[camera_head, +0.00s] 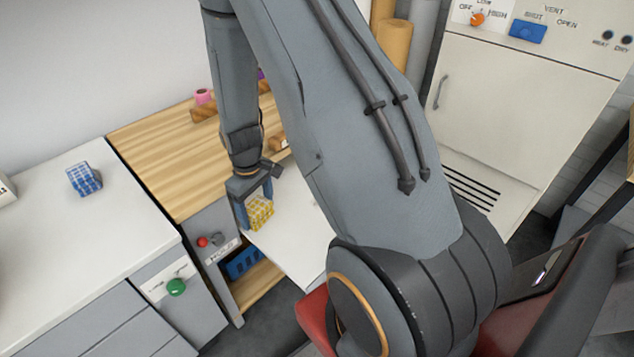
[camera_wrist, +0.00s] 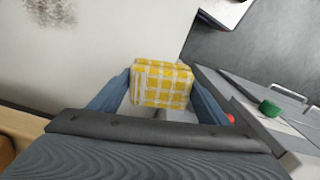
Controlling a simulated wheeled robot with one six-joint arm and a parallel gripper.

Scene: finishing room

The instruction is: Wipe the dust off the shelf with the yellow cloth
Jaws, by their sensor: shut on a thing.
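The yellow checked cloth (camera_head: 260,213) is held between the two fingers of my gripper (camera_head: 255,200). In the wrist view the cloth (camera_wrist: 163,84) sits between the blue-grey fingertips of my gripper (camera_wrist: 161,78). The white shelf surface (camera_head: 287,238) lies below and beside the cloth, partly hidden by my arm. In the wrist view a speckled grey-brown dust patch (camera_wrist: 48,12) shows on the white surface (camera_wrist: 85,70) at the upper left, apart from the cloth. I cannot tell whether the cloth touches the surface.
A wooden bench top (camera_head: 160,150) with a pink spool (camera_head: 204,96) adjoins it. A blue checked cloth (camera_head: 84,179) lies on the white counter (camera_head: 55,235). A blue bin (camera_head: 242,263) sits underneath. A red knob (camera_head: 203,242) and a pale cabinet (camera_head: 500,110) stand nearby.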

